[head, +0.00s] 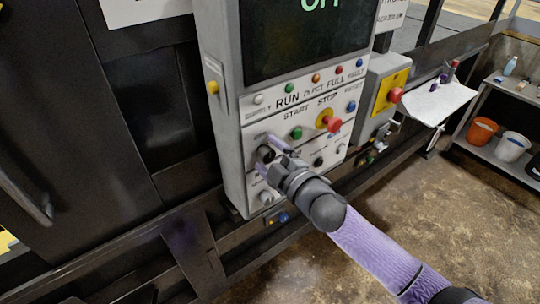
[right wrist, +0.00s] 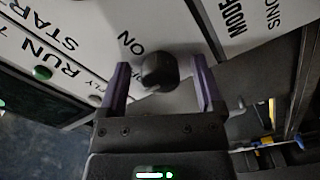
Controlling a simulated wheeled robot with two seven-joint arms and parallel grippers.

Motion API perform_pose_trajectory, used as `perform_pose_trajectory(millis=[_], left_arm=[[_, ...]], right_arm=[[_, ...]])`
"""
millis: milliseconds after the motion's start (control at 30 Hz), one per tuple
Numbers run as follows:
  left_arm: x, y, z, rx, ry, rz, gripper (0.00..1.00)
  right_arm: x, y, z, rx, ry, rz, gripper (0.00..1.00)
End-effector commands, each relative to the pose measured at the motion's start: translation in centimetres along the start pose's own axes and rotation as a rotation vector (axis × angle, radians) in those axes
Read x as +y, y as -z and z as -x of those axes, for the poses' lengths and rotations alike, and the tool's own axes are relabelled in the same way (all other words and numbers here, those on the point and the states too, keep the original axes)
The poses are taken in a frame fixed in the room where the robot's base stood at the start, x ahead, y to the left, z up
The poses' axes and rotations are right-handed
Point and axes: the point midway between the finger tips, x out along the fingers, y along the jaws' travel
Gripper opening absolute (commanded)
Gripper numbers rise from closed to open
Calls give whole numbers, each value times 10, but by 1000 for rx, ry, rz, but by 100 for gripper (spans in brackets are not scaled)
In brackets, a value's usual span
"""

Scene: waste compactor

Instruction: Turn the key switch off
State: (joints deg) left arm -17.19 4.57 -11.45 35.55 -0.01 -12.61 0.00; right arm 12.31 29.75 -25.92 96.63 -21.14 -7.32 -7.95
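The key switch is a round black knob (head: 266,153) low on the left of the grey control panel (head: 232,130). In the right wrist view the knob (right wrist: 158,71) sits beside a printed "ON"; another label next to it is partly hidden. My right gripper (head: 268,157) is at the panel, its purple fingers open on either side of the knob. In the right wrist view a gap shows between the knob and each finger of the gripper (right wrist: 163,82). Which way the knob points is hard to tell. My left gripper is not in view.
Above the knob are a green start button (head: 296,133) and a red stop button (head: 333,124) on yellow. A dark screen (head: 290,45) shows cut-off green letters. A yellow box with a red button (head: 394,95) stands right. The floor in front is clear.

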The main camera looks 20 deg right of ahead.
Motion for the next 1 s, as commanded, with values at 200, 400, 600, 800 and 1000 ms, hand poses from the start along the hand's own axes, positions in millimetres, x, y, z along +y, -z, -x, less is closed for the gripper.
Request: perform_pose_trajectory(millis=[200, 400, 600, 800, 1000], left_arm=[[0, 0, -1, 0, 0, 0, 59], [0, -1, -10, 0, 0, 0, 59], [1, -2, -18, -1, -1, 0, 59], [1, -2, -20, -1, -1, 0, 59], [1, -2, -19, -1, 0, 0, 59]], right_arm=[[-1, -1, 4, -1, 1, -1, 85], [-4, -2, 46, -1, 4, 0, 85], [-3, -2, 88, -2, 3, -2, 85], [-1, 0, 100, 0, 1, 0, 85], [0, 0, 99, 0, 0, 0, 85]])
